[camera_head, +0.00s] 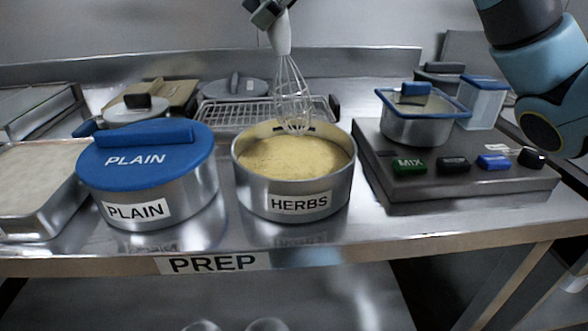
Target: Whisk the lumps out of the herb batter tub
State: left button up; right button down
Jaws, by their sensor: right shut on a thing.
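The herb batter tub (253,198) is a round steel tub labelled HERBS, without a lid, near the front edge of the table. Yellowish batter (290,158) with a speckled surface fills much of it. My right gripper (277,14) is at the top edge, shut on the white handle of a whisk (291,85). The whisk hangs nearly upright over the back of the tub. Its wire tip is close to the batter; I cannot tell whether it touches. My left gripper is not in view.
A tub labelled PLAIN (195,197) with a blue lid (175,155) stands left of the herb tub. A flat tray (40,222) is at far left. A wire rack (240,115) is behind. A device (400,188) with buttons bears a blue-rimmed pan (412,130) at right.

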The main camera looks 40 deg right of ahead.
dwell(0.3)
notch_tip(320, 180, up, 5)
jog(key=p, duration=0.3)
jog(key=shift+p, duration=0.4)
jog(key=shift+s+f, duration=0.1)
